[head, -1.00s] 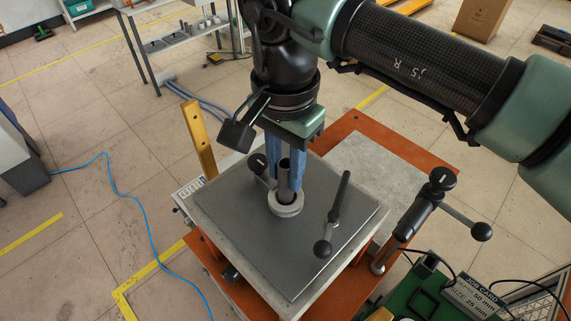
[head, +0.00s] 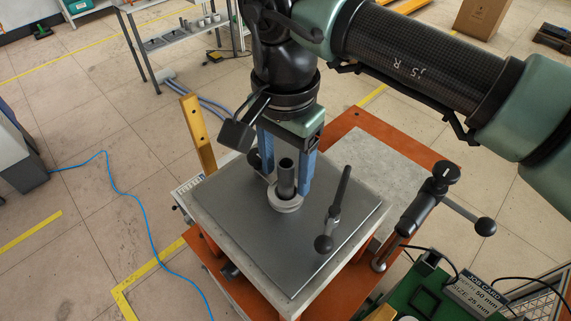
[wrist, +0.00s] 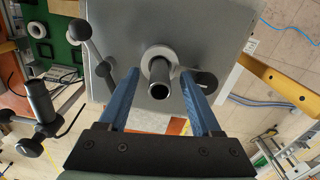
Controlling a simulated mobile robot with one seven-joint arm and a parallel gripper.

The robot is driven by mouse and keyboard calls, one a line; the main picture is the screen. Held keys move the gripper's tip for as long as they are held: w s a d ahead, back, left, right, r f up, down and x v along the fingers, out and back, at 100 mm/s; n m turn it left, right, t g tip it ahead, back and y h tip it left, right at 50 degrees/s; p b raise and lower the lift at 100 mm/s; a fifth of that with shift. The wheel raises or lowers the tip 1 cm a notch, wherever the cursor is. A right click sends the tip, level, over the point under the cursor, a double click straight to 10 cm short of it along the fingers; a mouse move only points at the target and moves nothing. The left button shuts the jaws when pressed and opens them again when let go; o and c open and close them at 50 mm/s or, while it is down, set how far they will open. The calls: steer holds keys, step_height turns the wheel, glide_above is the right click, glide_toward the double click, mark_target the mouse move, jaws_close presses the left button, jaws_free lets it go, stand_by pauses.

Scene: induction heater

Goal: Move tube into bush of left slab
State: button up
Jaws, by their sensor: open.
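The dark grey tube (head: 286,178) stands upright in the light grey ring-shaped bush (head: 285,201) on the grey slab (head: 240,220). In the wrist view the tube (wrist: 160,82) shows its open end toward the camera, with the bush (wrist: 158,54) around its far end. My gripper (head: 288,188) is open, with its blue fingers on either side of the tube. In the wrist view my gripper's fingers (wrist: 158,88) have a clear gap to the tube on both sides. How deep the tube sits in the bush is hidden.
A black handle with a ball end (head: 334,212) rises from the slab on the right. A second clamp handle (head: 425,213) stands further right. A yellow upright bar (head: 198,133) stands behind left. A job card (head: 480,294) lies at the lower right.

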steer(key=shift+r, duration=0.1)
step_height(320, 180, up, 13)
steer(key=b, duration=0.1)
stand_by(0.4)
steer(key=shift+s, duration=0.1)
